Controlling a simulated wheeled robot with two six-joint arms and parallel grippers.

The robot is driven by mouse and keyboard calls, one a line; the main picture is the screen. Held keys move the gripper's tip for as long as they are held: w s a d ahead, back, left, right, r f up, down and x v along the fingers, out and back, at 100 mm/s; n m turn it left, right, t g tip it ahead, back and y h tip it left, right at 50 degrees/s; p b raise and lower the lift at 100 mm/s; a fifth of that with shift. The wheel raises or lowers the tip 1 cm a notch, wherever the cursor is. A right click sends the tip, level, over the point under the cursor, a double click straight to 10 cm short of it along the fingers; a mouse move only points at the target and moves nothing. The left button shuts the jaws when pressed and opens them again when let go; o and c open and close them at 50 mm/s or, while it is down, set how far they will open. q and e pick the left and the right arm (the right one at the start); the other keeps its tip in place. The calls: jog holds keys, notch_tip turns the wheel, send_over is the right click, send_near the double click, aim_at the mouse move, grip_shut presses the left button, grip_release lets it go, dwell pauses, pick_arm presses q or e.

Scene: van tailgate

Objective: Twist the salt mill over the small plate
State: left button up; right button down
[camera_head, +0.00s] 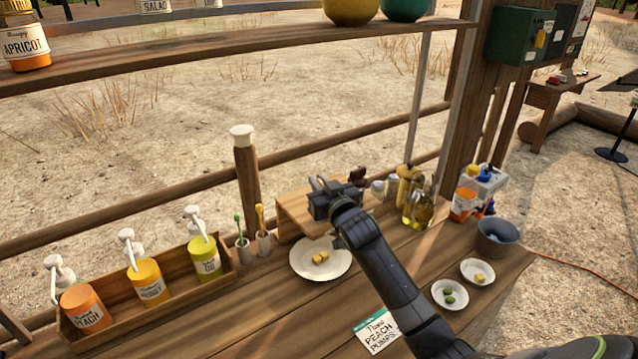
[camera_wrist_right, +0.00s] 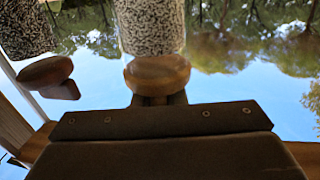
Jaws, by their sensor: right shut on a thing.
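My right gripper (camera_head: 336,198) is over the wooden riser at the back of the counter. The right wrist view shows a mill (camera_wrist_right: 152,28) with pale, speckled grains and a round wooden knob (camera_wrist_right: 157,75). The gripper (camera_wrist_right: 157,100) is shut on this knob; the head view hides most of the mill. A second mill (camera_wrist_right: 27,28) with darker grains and a brown knob stands beside it. Two small white plates stand at the counter's right: one (camera_head: 478,272) with a yellow piece, one (camera_head: 449,294) with green pieces. My left gripper is out of view.
A larger white plate (camera_head: 320,260) with yellow cubes lies in front of the riser (camera_head: 296,212). Oil bottles (camera_head: 420,208) and a grey bucket (camera_head: 497,237) stand to the right. A wooden crate (camera_head: 150,310) of pump bottles is at left. A card (camera_head: 377,330) lies near the front.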

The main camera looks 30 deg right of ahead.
jog(key=shift+h, duration=0.3)
jog(key=shift+d+f+m+g+h+b, duration=0.15)
jog(key=shift+m+g+h+b, duration=0.15)
jog(key=shift+m+h+b, duration=1.4)
jog(key=m+g+h+b, duration=0.3)
jog(key=g+h+b, duration=0.1)
jog(key=b, duration=0.1)
jog(key=d+m+g+h+b, duration=0.1)
jog(key=m+g+h+b, duration=0.3)
jog(key=b, duration=0.1)
jog(key=s+m+g+h+b, duration=0.1)
jog(key=m+g+h+b, duration=0.3)
jog(key=b, duration=0.2)
jog(key=shift+s+d+h, duration=0.1)
jog(key=shift+d+h, duration=0.05)
jog(key=shift+h, duration=0.15)
jog(key=m+g+b, duration=0.2)
jog(key=g, duration=0.1)
jog(key=shift+s+g+h, duration=0.2)
jog(key=shift+g+h, duration=0.1)
jog(key=shift+h, duration=0.1)
jog(key=shift+s+m+g+b, duration=0.1)
jog(key=shift+m+g+b, duration=0.55)
jog(key=shift+g, duration=0.45)
jog(key=shift+r, duration=0.2)
jog(key=c, duration=1.5)
grip_release()
jog(key=shift+d, duration=0.1)
